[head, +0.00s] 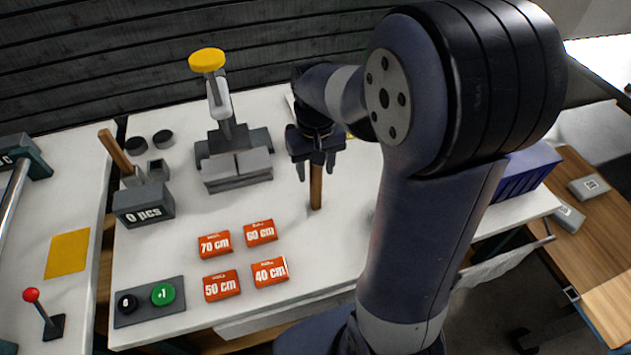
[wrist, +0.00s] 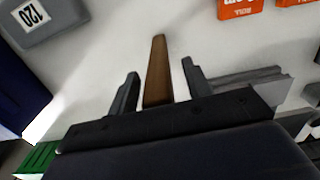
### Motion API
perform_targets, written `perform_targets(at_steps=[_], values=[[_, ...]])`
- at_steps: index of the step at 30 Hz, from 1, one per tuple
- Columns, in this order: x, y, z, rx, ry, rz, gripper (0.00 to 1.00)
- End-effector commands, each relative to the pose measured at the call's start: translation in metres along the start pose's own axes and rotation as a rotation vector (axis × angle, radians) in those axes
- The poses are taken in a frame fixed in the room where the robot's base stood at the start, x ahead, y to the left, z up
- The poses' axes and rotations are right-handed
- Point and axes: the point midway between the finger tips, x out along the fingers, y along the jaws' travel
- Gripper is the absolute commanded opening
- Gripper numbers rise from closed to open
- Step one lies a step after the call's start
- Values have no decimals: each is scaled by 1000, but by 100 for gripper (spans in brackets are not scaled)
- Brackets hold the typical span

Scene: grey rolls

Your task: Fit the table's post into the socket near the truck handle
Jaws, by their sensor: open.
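A brown wooden post (head: 316,192) stands upright on the white table (head: 335,245). My gripper (head: 316,172) is directly above it, pointing down, with its fingers around the post's upper end. In the wrist view the post (wrist: 157,72) lies between the two open fingers of my gripper (wrist: 160,82), with gaps on both sides. A wooden-topped truck (head: 600,235) is at the right. A metal bar (head: 507,255), possibly its handle, runs beside the table edge. I cannot make out the socket; my arm hides part of that side.
Orange cards (head: 220,285) marked with lengths lie left of the post. A grey press with a yellow knob (head: 207,61) stands behind. A blue bin (head: 527,172) is right of my arm.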

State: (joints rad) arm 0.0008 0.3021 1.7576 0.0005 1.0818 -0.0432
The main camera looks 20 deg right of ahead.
Motion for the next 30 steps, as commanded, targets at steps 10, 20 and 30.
perform_targets(at_steps=[10,20,30], values=[[1,0,0,0,0,0,37],[0,0,0,0,0,0,10],[0,0,0,0,1,0,0]])
